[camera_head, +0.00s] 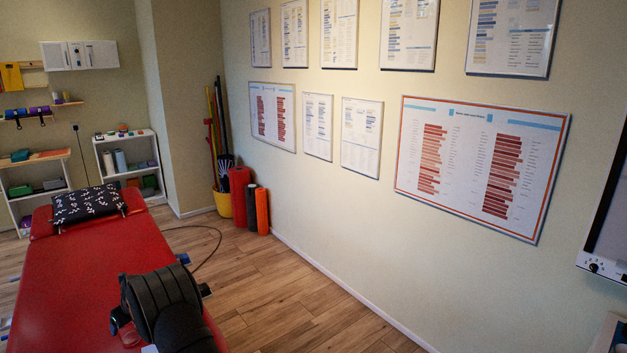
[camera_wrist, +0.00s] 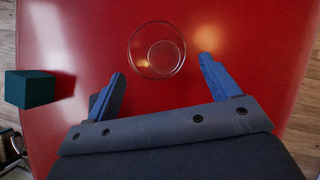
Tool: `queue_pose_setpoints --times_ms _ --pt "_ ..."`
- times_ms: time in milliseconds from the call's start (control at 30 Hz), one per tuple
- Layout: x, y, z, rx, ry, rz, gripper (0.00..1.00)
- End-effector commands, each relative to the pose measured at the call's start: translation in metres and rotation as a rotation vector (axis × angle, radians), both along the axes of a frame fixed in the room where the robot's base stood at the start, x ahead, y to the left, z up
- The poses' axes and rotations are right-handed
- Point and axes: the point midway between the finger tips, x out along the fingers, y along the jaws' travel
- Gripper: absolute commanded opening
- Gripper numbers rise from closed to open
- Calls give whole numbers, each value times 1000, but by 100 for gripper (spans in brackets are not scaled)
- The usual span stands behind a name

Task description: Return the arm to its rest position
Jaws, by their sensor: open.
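My gripper (camera_wrist: 161,66) is open in the wrist view, with its two blue fingers spread wide and nothing held between them. It points down over the red treatment table (camera_wrist: 235,20). A clear round glass bowl (camera_wrist: 157,34) shows on the table between and just beyond the fingertips, and I cannot tell the gap in height. A dark teal block (camera_wrist: 30,89) is left of the fingers. In the head view my dark arm (camera_head: 165,305) is over the near part of the red table (camera_head: 85,265) and hides some of it.
A patterned black pillow (camera_head: 88,203) lies at the table's far end. Foam rollers (camera_head: 262,211) and a yellow bucket (camera_head: 223,203) stand by the wall. Shelves (camera_head: 128,160) are at the back left. The wooden floor (camera_head: 290,300) right of the table is mostly clear.

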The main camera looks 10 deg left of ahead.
Motion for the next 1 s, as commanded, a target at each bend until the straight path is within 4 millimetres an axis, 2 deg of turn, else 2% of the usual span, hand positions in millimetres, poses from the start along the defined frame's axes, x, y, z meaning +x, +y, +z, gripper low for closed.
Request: queue_pose_setpoints --times_ms 467,600,733,833,1000 --pt "13 31 -54 -1 0 1 81" --pt "14 32 -26 4 -4 0 81" --pt "13 31 -8 2 -2 -1 81" --pt "16 23 -6 0 0 0 81" --pt "17 21 -5 0 -1 1 81"
